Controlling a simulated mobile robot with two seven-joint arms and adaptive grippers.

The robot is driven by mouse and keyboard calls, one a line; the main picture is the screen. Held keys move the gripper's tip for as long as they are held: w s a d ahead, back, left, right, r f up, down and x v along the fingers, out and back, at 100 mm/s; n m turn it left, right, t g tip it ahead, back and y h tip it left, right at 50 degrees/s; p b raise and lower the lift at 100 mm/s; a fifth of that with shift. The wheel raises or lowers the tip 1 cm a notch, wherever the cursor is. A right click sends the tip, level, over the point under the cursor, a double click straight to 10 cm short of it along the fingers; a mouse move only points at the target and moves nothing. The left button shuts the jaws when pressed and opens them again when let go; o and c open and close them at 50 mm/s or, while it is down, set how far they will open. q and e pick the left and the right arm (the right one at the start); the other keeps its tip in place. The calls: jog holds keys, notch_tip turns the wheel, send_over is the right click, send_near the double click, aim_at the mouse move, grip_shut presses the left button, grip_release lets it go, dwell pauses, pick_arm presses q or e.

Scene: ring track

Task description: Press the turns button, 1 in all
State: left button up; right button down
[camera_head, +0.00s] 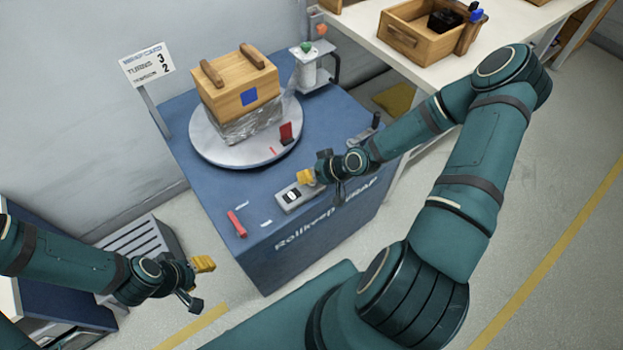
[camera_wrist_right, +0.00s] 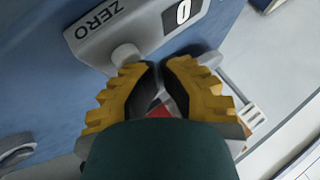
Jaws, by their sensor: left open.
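A grey counter box (camera_head: 296,196) sits on the front edge of the blue machine, its display (camera_head: 291,197) reading 0. In the right wrist view the box (camera_wrist_right: 95,42) is marked ZERO, its display (camera_wrist_right: 183,12) also shows 0, and a pale round button (camera_wrist_right: 125,53) sticks out of its side. No label reading "turns" shows on it. My right gripper (camera_head: 305,177) is at the box's right end; in its wrist view the yellow fingertips (camera_wrist_right: 160,68) are together, close to the pale button; contact cannot be told. My left gripper (camera_head: 198,275) is open and empty, left of the machine.
A wooden crate (camera_head: 238,87) partly wrapped in film stands on the round turntable (camera_head: 215,147). A sign (camera_head: 147,64) reads TURNS 3, with a 2 below. A red handle (camera_head: 236,224) lies at the front left. A film post (camera_head: 311,70) stands behind; a white table (camera_head: 365,25) is beyond.

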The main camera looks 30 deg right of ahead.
jog(key=shift+r+p, duration=0.65)
jog(key=shift+r, duration=0.25)
notch_tip(320, 180, up, 5)
jog(key=p, duration=0.4)
dwell(0.6)
